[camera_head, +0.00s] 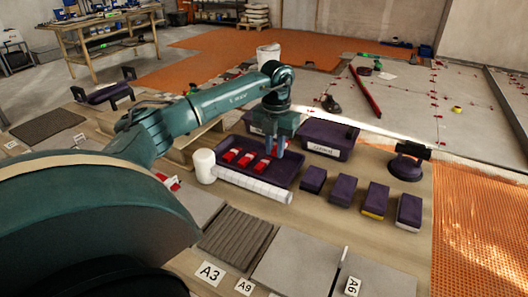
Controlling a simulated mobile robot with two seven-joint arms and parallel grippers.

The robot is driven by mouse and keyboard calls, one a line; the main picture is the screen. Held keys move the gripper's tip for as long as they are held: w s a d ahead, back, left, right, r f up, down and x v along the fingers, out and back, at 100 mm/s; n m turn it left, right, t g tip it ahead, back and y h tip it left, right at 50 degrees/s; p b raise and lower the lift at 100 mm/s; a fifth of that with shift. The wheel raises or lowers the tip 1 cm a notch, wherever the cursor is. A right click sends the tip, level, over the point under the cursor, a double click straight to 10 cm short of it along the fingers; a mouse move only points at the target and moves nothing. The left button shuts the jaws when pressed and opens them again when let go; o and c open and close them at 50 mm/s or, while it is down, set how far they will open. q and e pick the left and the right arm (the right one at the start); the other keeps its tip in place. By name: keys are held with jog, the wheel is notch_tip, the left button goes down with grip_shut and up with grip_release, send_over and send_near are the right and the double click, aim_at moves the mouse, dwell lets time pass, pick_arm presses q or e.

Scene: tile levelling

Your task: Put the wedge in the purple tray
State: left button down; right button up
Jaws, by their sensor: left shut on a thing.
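The purple tray (291,178) stands on the board in the middle of the view. Several red wedges with pale marks, such as the left one (230,156), lie in it in a row. My left gripper (273,150) points down over the right part of the tray. It is shut on a red wedge (262,166) at its fingertips, low in the tray; the fingers partly hide it. I cannot tell whether this wedge touches the tray floor. My right gripper is not in view.
A purple bin (325,139) stands behind. Several purple blocks (313,179) and a suction cup (405,168) are on the right. Grey tiles and labels lie in front.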

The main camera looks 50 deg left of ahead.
aim_at(274, 179)
pick_arm(q)
notch_tip(274, 179, down, 4)
jog(key=shift+r, duration=0.25)
jog(key=shift+f, duration=0.6)
notch_tip(274, 179, down, 3)
jog(key=shift+f+b, duration=0.15)
jog(key=shift+b, duration=0.15)
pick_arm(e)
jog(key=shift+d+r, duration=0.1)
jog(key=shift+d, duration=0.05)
pick_arm(q)
jog(key=shift+f, duration=0.15)
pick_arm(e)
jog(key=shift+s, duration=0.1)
pick_arm(q)
jog(key=c, duration=1.3)
grip_release()
